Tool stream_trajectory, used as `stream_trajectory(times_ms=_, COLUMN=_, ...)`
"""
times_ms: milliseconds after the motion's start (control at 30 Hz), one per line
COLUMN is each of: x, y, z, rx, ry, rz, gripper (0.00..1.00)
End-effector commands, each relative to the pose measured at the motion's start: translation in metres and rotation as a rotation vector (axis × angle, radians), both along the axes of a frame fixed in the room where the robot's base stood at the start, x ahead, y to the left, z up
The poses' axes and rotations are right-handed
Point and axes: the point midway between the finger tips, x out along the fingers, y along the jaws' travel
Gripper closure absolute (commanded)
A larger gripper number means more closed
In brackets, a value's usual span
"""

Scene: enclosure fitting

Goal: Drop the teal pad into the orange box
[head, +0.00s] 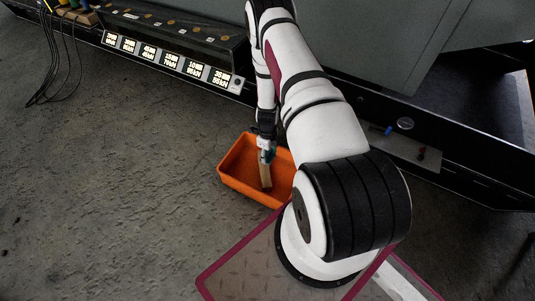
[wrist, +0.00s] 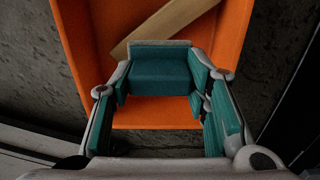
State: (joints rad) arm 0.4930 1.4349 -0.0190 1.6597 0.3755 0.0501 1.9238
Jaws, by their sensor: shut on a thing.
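The teal pad (wrist: 160,78) is a block with a grey edge, held between the fingertips in the wrist view. My gripper (head: 267,153) has teal-lined fingers and is shut on it. The orange box (head: 237,187) lies on the floor under my gripper in the head view. It also fills the upper middle of the wrist view (wrist: 100,42), behind the pad. The pad is above the box and appears clear of its floor. In the head view the pad is too small and too covered by the gripper to make out well.
A tan wooden bar (head: 265,178) lies slantwise inside the box. A dark cabinet with a row of lit labels (head: 170,60) stands behind, and a low black ledge (head: 440,165) runs to the right. The concrete floor (head: 110,180) left of the box is clear.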

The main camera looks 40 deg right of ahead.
Motion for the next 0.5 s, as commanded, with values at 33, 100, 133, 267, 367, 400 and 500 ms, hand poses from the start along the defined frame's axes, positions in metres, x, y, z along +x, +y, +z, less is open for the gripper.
stream_trajectory(times_ms=33, x=0.0, y=0.0, z=-0.003, rx=0.0, ry=0.0, rz=0.0, gripper=0.86)
stream_trajectory(times_ms=100, x=0.0, y=0.0, z=-0.007, rx=0.001, ry=0.0, rz=0.0, gripper=0.86)
stream_trajectory(times_ms=133, x=0.0, y=0.0, z=-0.01, rx=0.001, ry=0.0, rz=0.0, gripper=0.86)
stream_trajectory(times_ms=267, x=0.0, y=0.0, z=-0.023, rx=0.001, ry=0.0, rz=0.001, gripper=0.86)
stream_trajectory(times_ms=367, x=0.0, y=0.0, z=-0.035, rx=0.001, ry=0.0, rz=0.001, gripper=0.86)
stream_trajectory(times_ms=400, x=0.0, y=0.0, z=-0.039, rx=0.001, ry=0.0, rz=0.0, gripper=0.86)
stream_trajectory(times_ms=500, x=-0.001, y=0.0, z=-0.05, rx=0.002, ry=0.001, rz=0.001, gripper=0.86)
